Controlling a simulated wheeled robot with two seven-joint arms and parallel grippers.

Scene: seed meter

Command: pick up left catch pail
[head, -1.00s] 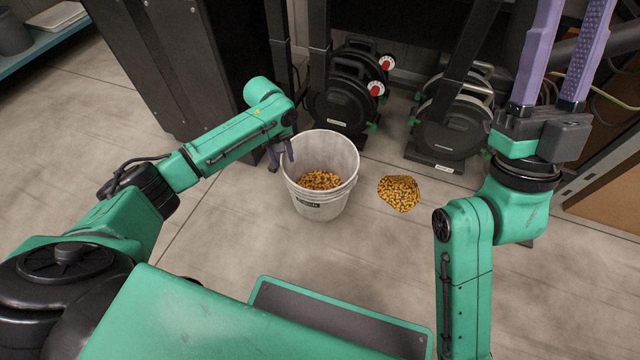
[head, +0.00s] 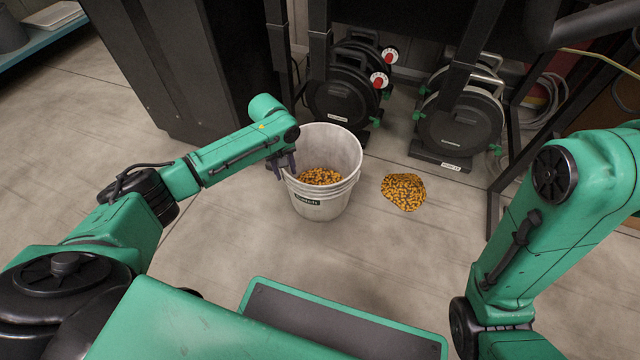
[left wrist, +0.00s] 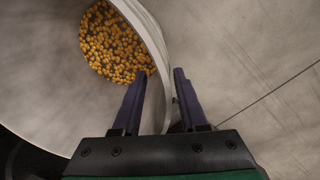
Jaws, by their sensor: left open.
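The left catch pail, a white bucket (head: 323,201), stands upright on the floor with orange-yellow seed (head: 320,176) inside. My left gripper (head: 284,172) is at the pail's left rim. In the left wrist view the open purple fingers (left wrist: 160,84) are on either side of the pail's rim (left wrist: 153,45), one over the inside and one outside. The wall lies between them with a gap visible on the outer side. My right arm comes in from the right in the head view, but its gripper is out of the picture.
A heap of seed (head: 403,191) lies on the floor right of the pail. Black round seed meters (head: 338,103) stand behind it, with another (head: 458,130) farther right. A black cabinet (head: 180,70) is behind left. The floor in front is clear.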

